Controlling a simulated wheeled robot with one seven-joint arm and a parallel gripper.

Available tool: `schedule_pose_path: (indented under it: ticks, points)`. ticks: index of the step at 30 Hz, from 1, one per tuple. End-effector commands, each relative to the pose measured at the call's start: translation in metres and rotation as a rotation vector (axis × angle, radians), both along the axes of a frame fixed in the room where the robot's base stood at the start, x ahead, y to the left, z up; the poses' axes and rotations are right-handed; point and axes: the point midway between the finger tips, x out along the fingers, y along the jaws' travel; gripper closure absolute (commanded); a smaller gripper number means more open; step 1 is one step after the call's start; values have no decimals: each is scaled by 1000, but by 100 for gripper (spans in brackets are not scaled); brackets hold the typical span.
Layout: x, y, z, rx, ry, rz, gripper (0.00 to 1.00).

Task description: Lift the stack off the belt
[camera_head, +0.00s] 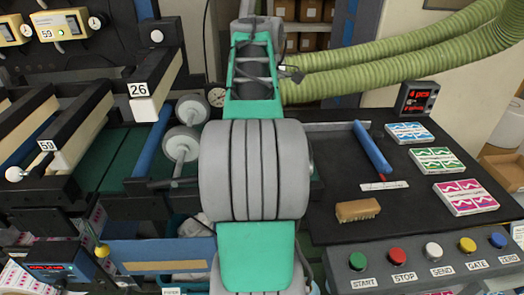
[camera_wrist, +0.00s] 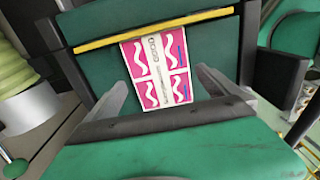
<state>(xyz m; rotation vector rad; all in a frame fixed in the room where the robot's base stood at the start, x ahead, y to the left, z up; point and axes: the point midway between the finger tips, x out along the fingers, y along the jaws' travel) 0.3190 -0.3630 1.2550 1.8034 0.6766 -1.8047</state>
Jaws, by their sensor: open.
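The stack (camera_wrist: 146,87), pink and white with wavy white shapes, lies on the green belt (camera_wrist: 205,45) in the wrist view. Its far end is at a yellow strip (camera_wrist: 150,30) that crosses the belt. My gripper (camera_wrist: 162,68) is open, with one grey finger to each side of the stack and a visible gap on both sides. I cannot tell how high the fingers are above the belt. In the head view my arm fills the middle, and neither my gripper nor the stack can be made out there.
Right of my arm, a black table holds a blue-handled tool (camera_head: 372,150), a brush (camera_head: 358,210), a ruler (camera_head: 384,185), blue, green and pink packs (camera_head: 466,197) and a red display (camera_head: 416,98). A button panel (camera_head: 430,258) is in front. Grey rollers (camera_head: 182,144) stand close left.

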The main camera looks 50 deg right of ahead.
Motion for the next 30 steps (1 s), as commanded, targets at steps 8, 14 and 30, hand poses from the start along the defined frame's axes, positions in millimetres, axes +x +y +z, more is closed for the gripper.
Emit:
schedule_pose_path:
  ticks: [8, 14, 30]
  points:
    - [1, 1, -22, -1, -1, 2, 0]
    - [1, 1, -22, 0, 0, 3, 7]
    - [1, 1, -22, 0, 0, 3, 52]
